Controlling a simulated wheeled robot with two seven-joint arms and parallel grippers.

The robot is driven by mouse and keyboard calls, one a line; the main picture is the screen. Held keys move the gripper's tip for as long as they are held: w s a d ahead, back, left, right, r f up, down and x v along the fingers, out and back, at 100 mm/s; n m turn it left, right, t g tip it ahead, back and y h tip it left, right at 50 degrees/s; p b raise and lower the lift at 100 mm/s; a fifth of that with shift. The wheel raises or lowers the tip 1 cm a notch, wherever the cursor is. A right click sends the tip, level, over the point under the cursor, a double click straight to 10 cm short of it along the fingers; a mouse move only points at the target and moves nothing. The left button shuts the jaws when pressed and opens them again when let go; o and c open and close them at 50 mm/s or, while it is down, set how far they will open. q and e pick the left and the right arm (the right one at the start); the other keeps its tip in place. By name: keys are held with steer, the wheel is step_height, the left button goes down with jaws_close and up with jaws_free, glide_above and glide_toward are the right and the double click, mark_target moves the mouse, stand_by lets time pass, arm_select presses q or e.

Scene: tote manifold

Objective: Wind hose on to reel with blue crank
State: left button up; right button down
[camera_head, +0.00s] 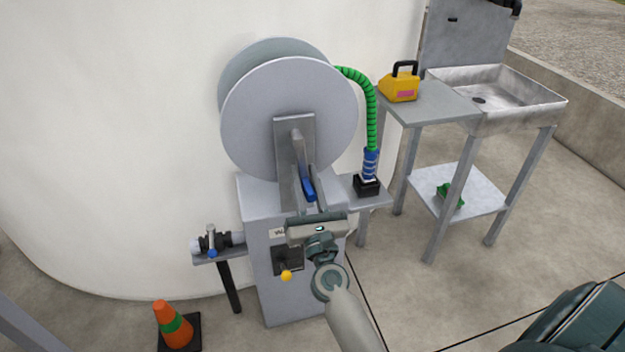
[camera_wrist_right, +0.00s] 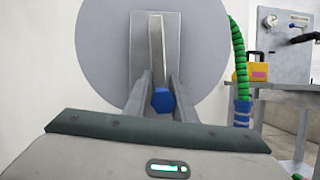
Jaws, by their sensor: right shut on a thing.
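The grey hose reel (camera_head: 285,115) stands on a grey cabinet against the white wall. The green hose (camera_head: 372,110) runs from behind the reel's upper right down to a blue end piece (camera_head: 371,163) in a black holder. The crank's arm hangs down the front of the reel, with the blue crank handle (camera_head: 308,190) at its lower end. My right gripper (camera_head: 310,202) is at the handle, its fingers shut on it from below. In the right wrist view the blue handle (camera_wrist_right: 163,100) sits between the two fingers (camera_wrist_right: 161,92). My left gripper is not in view.
A yellow box (camera_head: 400,88) with a black handle sits on the side table, next to a metal sink (camera_head: 500,95). A valve pipe (camera_head: 215,242) sticks out left of the cabinet. An orange cone (camera_head: 172,325) stands on the floor at lower left. A yellow-knobbed lever (camera_head: 286,275) is on the cabinet front.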

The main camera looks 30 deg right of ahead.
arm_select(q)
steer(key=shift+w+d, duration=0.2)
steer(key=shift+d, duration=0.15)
arm_select(e)
steer(key=shift+w+a+r+m+h, duration=0.1)
steer(key=shift+a+r+m+h, duration=0.15)
steer(key=shift+m+h, duration=0.5)
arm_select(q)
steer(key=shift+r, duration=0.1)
arm_select(e)
steer(key=shift+r+m+y, duration=0.1)
steer(key=shift+m+y, duration=0.15)
steer(key=c, duration=1.6)
jaws_free()
steer(key=shift+d, duration=0.1)
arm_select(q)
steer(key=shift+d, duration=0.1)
arm_select(e)
steer(key=shift+o, duration=0.2)
steer(key=shift+f, duration=0.25)
